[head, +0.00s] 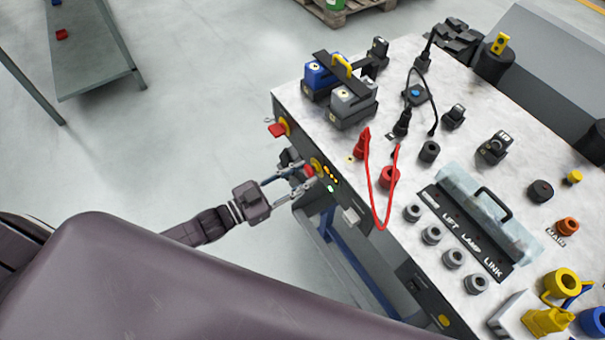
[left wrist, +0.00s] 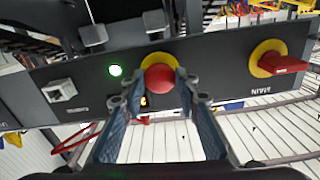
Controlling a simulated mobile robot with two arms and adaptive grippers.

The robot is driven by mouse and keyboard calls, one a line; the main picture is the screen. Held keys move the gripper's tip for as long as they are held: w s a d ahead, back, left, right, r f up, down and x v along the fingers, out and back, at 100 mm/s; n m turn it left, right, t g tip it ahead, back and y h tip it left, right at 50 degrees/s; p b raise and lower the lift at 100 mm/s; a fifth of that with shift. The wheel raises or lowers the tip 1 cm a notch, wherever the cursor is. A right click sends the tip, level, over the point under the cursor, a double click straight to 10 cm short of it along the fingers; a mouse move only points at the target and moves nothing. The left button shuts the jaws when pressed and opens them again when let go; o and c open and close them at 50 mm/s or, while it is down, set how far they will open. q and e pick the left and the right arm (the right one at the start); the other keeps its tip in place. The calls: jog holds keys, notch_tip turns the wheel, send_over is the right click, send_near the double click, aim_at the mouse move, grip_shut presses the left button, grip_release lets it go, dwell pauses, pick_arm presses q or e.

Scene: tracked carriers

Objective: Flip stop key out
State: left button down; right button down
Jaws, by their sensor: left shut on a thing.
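The stop key is a red round knob (head: 309,170) on a yellow ring, on the dark front panel of the bench. In the left wrist view the red knob (left wrist: 160,78) sits between my fingertips, in front of its yellow ring. My left gripper (head: 302,181) reaches the panel from the left and is shut on this knob. In the left wrist view its two blue-grey fingers (left wrist: 161,92) flank the knob. The small marking below the knob is partly hidden by the fingers. My right gripper is not in view.
A red turn handle on a yellow disc (left wrist: 272,62) is beside the knob on the panel, and also shows in the head view (head: 277,129). A green-white lamp (left wrist: 115,71) and a pale square switch (left wrist: 60,90) are on its other side. A red cable (head: 376,205) hangs over the bench edge.

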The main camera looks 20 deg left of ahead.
pick_arm(q)
jog(key=shift+s+a, duration=0.4)
jog(key=shift+s, duration=0.15)
jog(key=shift+f, duration=0.1)
jog(key=c, duration=1.5)
grip_release()
jog(key=shift+s+a, duration=0.1)
jog(key=shift+o, duration=0.2)
jog(key=v, duration=1.2)
